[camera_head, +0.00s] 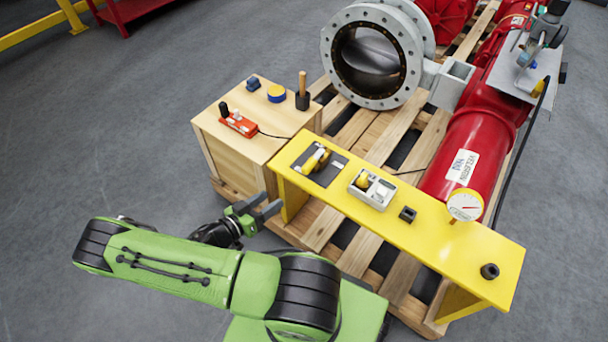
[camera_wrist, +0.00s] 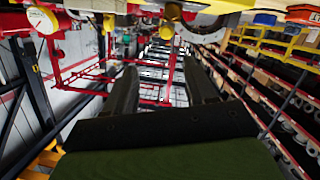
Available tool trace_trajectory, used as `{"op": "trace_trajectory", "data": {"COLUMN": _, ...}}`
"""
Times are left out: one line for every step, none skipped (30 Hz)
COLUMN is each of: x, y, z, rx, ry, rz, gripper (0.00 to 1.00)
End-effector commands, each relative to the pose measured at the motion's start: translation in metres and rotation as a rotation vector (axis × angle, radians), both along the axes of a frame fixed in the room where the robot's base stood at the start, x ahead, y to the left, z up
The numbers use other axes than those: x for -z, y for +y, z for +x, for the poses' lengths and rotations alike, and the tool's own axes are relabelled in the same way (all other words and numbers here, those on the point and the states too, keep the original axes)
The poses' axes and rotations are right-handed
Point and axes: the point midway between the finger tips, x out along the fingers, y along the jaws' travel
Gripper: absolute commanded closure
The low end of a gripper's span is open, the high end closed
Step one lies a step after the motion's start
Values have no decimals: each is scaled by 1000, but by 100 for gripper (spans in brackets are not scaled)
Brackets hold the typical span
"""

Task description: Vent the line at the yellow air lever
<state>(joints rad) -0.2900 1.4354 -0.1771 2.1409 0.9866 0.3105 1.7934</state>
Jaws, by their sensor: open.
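A yellow lever (camera_head: 316,159) with a metal body sits on a dark plate (camera_head: 331,171) on top of the yellow bench (camera_head: 430,237). A second small yellow part (camera_head: 362,182) sits in a light grey box (camera_head: 379,194) to its right; I cannot tell for certain which is the air lever. My gripper (camera_head: 270,203) is open and empty, below and left of the lever in the head view, beside the bench's left end and apart from it.
A wooden box (camera_head: 215,135) with a red device (camera_head: 238,124) and a mallet (camera_head: 302,92) stands left of the bench. A red cylinder (camera_head: 470,155) with a gauge (camera_head: 465,205) and a flanged valve (camera_head: 370,60) lie behind it on the pallet.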

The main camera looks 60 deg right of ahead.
Motion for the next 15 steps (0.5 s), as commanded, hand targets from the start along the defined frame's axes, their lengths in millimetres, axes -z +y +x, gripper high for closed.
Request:
{"op": "trace_trajectory", "data": {"x": 20, "y": -8, "z": -7, "rx": -41, "ry": 2, "rz": -72, "gripper": 45}}
{"op": "trace_trajectory", "data": {"x": 26, "y": -13, "z": -9, "rx": -65, "ry": -7, "rz": -108, "gripper": 45}}
{"op": "trace_trajectory", "data": {"x": 32, "y": -18, "z": -11, "rx": -96, "ry": -19, "rz": -147, "gripper": 45}}
{"op": "trace_trajectory", "data": {"x": 35, "y": -20, "z": -12, "rx": -116, "ry": -27, "rz": -170, "gripper": 45}}
{"op": "trace_trajectory", "data": {"x": 38, "y": -23, "z": -13, "rx": -134, "ry": -34, "rz": -187, "gripper": 45}}
{"op": "trace_trajectory", "data": {"x": 40, "y": -25, "z": -14, "rx": -150, "ry": -41, "rz": -205, "gripper": 45}}
{"op": "trace_trajectory", "data": {"x": 41, "y": -26, "z": -15, "rx": -159, "ry": -45, "rz": -213, "gripper": 45}}
{"op": "trace_trajectory", "data": {"x": 42, "y": -28, "z": -15, "rx": -164, "ry": -49, "rz": -219, "gripper": 45}}
{"op": "trace_trajectory", "data": {"x": 42, "y": -31, "z": -15, "rx": -167, "ry": -53, "rz": -222, "gripper": 45}}
{"op": "trace_trajectory", "data": {"x": 42, "y": -34, "z": -16, "rx": -167, "ry": -54, "rz": -223, "gripper": 45}}
{"op": "trace_trajectory", "data": {"x": 42, "y": -38, "z": -17, "rx": -164, "ry": -53, "rz": -223, "gripper": 45}}
{"op": "trace_trajectory", "data": {"x": 42, "y": -45, "z": -17, "rx": -162, "ry": -53, "rz": -222, "gripper": 45}}
{"op": "trace_trajectory", "data": {"x": 42, "y": -52, "z": -19, "rx": -161, "ry": -52, "rz": -224, "gripper": 45}}
{"op": "trace_trajectory", "data": {"x": 42, "y": -59, "z": -20, "rx": -161, "ry": -51, "rz": -223, "gripper": 45}}
{"op": "trace_trajectory", "data": {"x": 43, "y": -69, "z": -21, "rx": -160, "ry": -51, "rz": -223, "gripper": 45}}
